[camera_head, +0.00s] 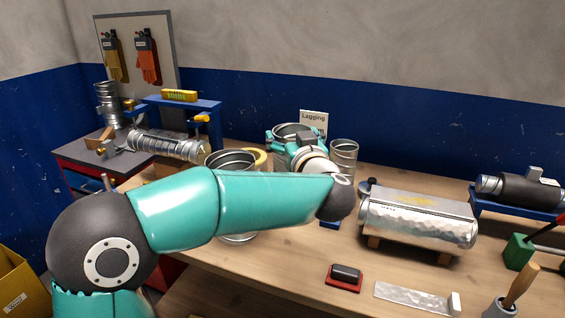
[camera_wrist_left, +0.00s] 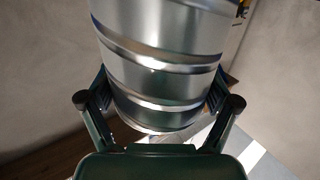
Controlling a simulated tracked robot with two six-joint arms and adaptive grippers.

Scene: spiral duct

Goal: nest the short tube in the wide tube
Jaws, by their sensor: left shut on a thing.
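My left gripper (camera_head: 296,142) is shut on a spiral-seamed metal tube, which I take to be the short tube (camera_head: 292,129). In the left wrist view the tube (camera_wrist_left: 160,65) fills the space between the two fingers (camera_wrist_left: 158,100). In the head view the gripper and wrist cover most of it, so I cannot tell its height above the bench. A broad open-topped metal tube (camera_head: 231,157), apparently the wide tube, stands upright to the left, its middle hidden behind my left arm. A narrower metal tube (camera_head: 344,153) stands just right of the gripper. My right gripper is out of view.
A yellow ring (camera_head: 260,156) lies behind the wide tube. A foil-clad cylinder (camera_head: 417,222) rests on wooden supports at the right. A red-based block (camera_head: 344,277) and metal strip (camera_head: 412,298) lie near the front. A sign marked Lagging (camera_head: 314,120) stands behind the gripper.

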